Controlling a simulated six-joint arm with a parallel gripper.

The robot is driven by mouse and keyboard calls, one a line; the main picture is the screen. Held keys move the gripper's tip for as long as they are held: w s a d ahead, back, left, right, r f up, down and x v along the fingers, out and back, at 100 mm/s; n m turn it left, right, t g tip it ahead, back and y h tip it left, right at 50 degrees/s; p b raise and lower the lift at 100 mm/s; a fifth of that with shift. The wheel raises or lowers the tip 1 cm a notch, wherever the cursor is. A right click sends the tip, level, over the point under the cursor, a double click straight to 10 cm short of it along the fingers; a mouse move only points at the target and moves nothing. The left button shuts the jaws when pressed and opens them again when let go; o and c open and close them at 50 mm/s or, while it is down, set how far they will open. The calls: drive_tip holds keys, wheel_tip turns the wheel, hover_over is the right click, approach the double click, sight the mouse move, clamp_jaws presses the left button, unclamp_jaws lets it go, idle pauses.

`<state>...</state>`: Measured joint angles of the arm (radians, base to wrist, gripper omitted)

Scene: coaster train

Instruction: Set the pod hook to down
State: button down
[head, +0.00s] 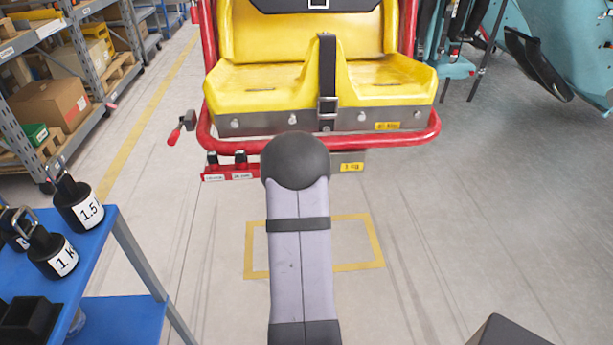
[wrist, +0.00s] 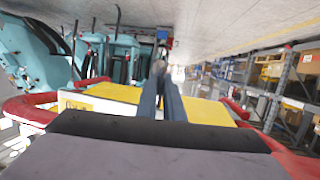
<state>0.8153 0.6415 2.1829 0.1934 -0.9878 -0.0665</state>
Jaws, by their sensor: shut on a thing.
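The pod (head: 319,85) is a yellow two-place seat with a black belt and a red tube frame. My arm covers part of its front edge in the head view and hides my gripper. In the wrist view, two narrow blue-grey fingers of my gripper (wrist: 160,72) reach toward the yellow seat (wrist: 205,110). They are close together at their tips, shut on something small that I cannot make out. A lever with a red handle (head: 175,136) stands out at the pod's left side, clear of my arm. I cannot tell which part is the pod hook; it may be hidden.
A blue table (head: 100,262) at the left bears black weights with hooks (head: 83,212). Shelves with boxes (head: 52,104) stand behind it. A teal machine (head: 540,50) stands at the back right.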

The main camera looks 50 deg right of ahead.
drive_tip(key=shift+f, duration=0.2)
drive_tip(key=c, duration=1.9)
unclamp_jaws()
drive_tip(key=shift+r, duration=0.1)
drive_tip(key=shift+s+a+r, duration=0.1)
drive_tip(key=v, duration=0.7)
drive_tip(key=shift+p, duration=0.3)
